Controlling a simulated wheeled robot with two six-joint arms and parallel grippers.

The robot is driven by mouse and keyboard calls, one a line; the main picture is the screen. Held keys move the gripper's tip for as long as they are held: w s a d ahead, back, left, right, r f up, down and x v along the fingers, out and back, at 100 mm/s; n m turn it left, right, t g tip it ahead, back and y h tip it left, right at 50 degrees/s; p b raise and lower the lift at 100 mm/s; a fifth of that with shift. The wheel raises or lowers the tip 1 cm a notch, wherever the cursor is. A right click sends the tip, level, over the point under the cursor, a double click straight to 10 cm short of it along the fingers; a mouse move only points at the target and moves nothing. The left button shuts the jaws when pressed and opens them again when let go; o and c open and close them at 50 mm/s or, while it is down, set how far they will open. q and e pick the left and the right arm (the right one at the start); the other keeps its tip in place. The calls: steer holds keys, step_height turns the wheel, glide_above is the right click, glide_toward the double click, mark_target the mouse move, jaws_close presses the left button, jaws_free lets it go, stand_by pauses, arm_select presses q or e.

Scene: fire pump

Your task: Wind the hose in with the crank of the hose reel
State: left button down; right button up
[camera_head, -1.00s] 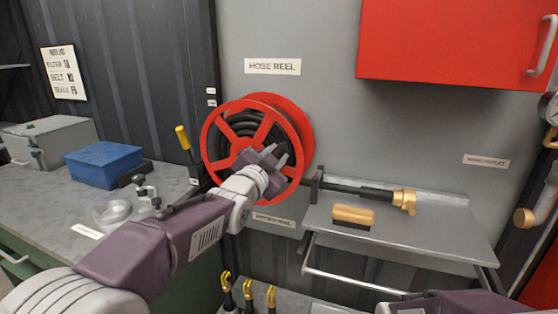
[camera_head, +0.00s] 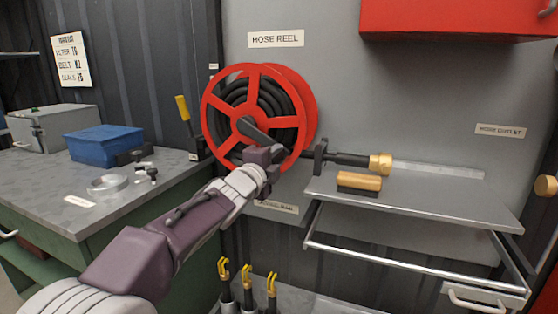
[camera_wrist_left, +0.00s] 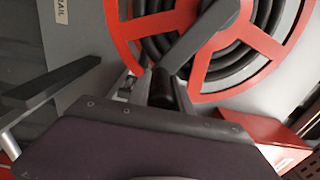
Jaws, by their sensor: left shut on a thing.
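The red hose reel (camera_head: 213,108) is on the grey wall below the HOSE REEL sign, with black hose (camera_head: 283,92) coiled inside it. Its dark crank (camera_head: 256,130) points down and to the right from the hub; the crank arm also shows in the left wrist view (camera_wrist_left: 200,40). My left gripper (camera_head: 266,160) is at the lower right of the reel, shut on the crank's dark handle (camera_wrist_left: 161,90). The hose end with its brass nozzle (camera_head: 381,163) lies to the right, past a dark guide bracket (camera_head: 319,158). My right gripper is not in view.
A grey shelf (camera_head: 430,202) with a rail below holds a wooden-backed brush (camera_head: 359,182). A red cabinet (camera_head: 455,18) hangs above. On the left, a bench (camera_head: 45,200) carries a blue box (camera_head: 103,146). Yellow-hooked tools (camera_head: 247,283) stand below the reel.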

arm_select(q)
steer(key=shift+w+a+f+m+b, duration=0.15)
steer(key=shift+a+f+m+b, duration=0.25)
steer(key=shift+f+m, duration=0.25)
steer(key=shift+w+a+f+m+b, duration=0.1)
steer(key=shift+a+f+m+b, duration=0.2)
steer(key=shift+f+m+b, duration=0.25)
steer(key=c, duration=1.2)
jaws_free()
steer(key=shift+o, duration=0.2)
steer(key=shift+s, duration=0.1)
steer(key=v, duration=0.9)
